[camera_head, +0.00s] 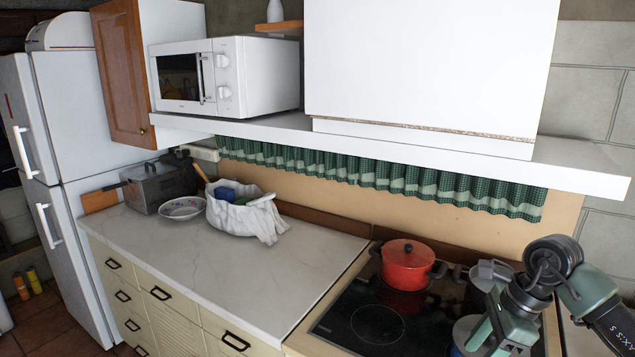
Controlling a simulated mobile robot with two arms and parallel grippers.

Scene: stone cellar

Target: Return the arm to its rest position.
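My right arm comes in from the right edge over the stove. Its gripper (486,338) points down and to the left, above the front right of the black cooktop (350,318). A bluish pot or pan (463,332) shows partly behind the gripper, and I cannot tell whether they touch. The fingertips are not clear enough to show whether the gripper is open or shut. My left arm and gripper are not in view.
A red lidded pot (407,264) stands on the back of the cooktop, with a grey pot (491,273) right of it. A white shelf (400,144) overhangs the stove. The counter (230,270) is clear in front of a cloth-lined basket (240,218) and a patterned bowl (181,208).

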